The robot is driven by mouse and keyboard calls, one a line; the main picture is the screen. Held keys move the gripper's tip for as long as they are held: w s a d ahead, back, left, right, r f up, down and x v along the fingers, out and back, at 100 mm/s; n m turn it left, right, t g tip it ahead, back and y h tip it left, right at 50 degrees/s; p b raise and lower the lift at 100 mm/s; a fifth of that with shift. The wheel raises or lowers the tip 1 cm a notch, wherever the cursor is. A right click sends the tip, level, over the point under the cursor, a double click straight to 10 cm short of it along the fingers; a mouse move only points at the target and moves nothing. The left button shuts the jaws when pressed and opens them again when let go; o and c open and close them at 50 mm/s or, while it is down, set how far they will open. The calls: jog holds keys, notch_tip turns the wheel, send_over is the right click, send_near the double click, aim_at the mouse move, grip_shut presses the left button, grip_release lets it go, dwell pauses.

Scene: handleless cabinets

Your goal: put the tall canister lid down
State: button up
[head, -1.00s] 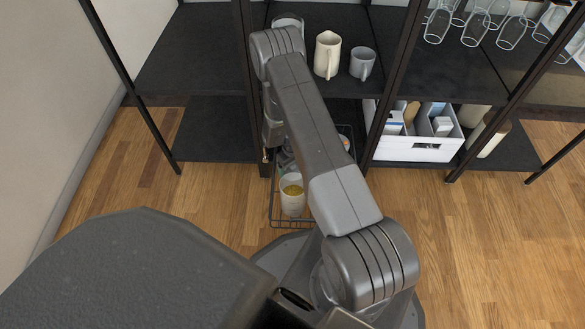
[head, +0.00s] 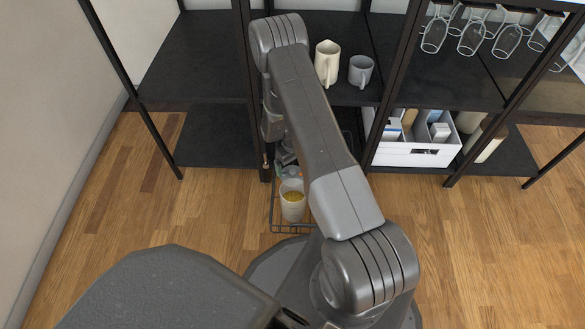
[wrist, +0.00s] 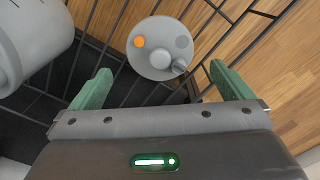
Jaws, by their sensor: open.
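A round grey lid (wrist: 160,62) with a small dark-ended knob and an orange dot shows in the wrist view. It lies ahead of my gripper (wrist: 160,72), between the lines of the two green fingers. The fingers are wide apart and hold nothing, with a gap to the lid. I cannot tell what the lid rests on. In the head view, an open pale canister (head: 292,207) with yellow contents stands in a wire basket (head: 277,226). My arm hides most of the basket's right side, and my gripper is mostly hidden there.
A large pale grey rounded object (wrist: 28,40) is close at the wrist view's left. Above the basket, a shelf holds a cream pitcher (head: 327,66) and a grey mug (head: 361,72). A white bin (head: 405,156) stands right. Dark frame posts flank the basket; the left floor is clear.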

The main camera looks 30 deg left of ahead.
aim_at(292, 171)
notch_tip(292, 171, up, 6)
jog(key=p, duration=0.1)
dwell(0.4)
notch_tip(292, 171, down, 12)
jog(key=b, duration=0.4)
jog(key=shift+f, duration=0.15)
jog(key=shift+r+p, duration=0.3)
jog(key=shift+r, duration=0.05)
jog(key=shift+r+p, duration=0.55)
jog(key=shift+r, duration=1.2)
jog(key=shift+f, duration=0.15)
